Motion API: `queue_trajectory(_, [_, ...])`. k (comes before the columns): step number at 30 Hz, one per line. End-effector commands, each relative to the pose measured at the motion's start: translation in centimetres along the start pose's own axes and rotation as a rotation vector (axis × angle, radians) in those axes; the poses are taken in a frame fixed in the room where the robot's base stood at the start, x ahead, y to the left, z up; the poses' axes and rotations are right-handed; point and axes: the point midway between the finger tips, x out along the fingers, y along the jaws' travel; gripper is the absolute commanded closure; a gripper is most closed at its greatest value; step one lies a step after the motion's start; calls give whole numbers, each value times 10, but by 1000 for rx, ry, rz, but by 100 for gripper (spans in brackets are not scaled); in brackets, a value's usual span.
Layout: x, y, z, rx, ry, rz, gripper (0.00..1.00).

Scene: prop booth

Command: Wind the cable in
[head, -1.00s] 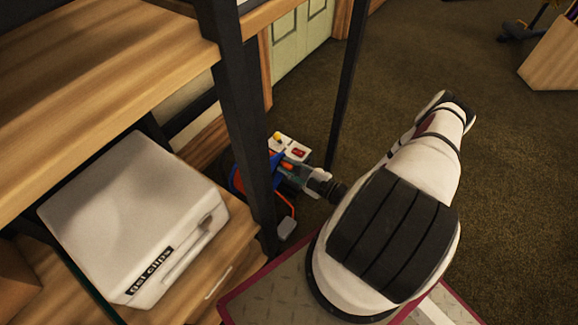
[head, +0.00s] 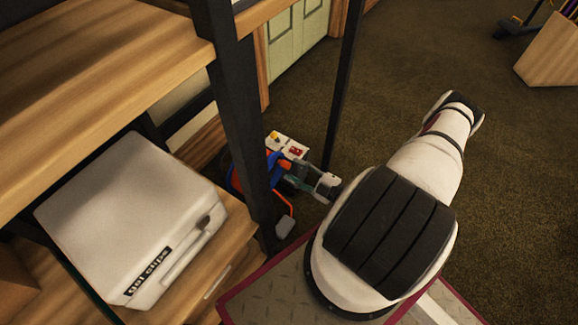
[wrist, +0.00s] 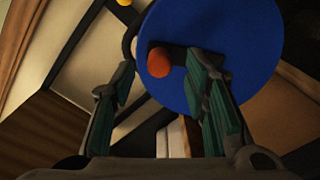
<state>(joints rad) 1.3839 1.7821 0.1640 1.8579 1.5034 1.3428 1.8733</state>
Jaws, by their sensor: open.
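The cable reel (head: 236,182) stands low on the floor behind the dark shelf post, which hides part of it. Its blue disc (wrist: 235,60) fills the upper right of the wrist view. An orange-red crank knob (wrist: 158,62) sticks out from the disc, and also shows in the head view (head: 285,165). My gripper (wrist: 162,72) is open, its two green-padded fingers on either side of the knob, with gaps visible. In the head view my gripper (head: 293,183) is at the reel's right. An orange cable (head: 289,205) hangs down to a grey plug (head: 285,227).
A white panel with a yellow knob and red switch (head: 295,151) is behind the reel. A white case (head: 130,215) lies on the wooden shelf at left. Dark posts (head: 245,125) stand close to my arm. Carpet (head: 420,60) is open at the upper right.

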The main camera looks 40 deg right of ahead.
Motion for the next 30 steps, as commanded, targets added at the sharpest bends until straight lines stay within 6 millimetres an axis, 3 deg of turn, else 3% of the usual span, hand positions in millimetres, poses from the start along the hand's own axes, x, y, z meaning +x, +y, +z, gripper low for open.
queue_trajectory(3, [-18, 0, 0, 0, -2, 0, 59])
queue_trajectory(9, [-33, 0, 0, 2, -1, 0, 59])
queue_trajectory(30, [-34, 0, 0, 2, 0, 0, 59])
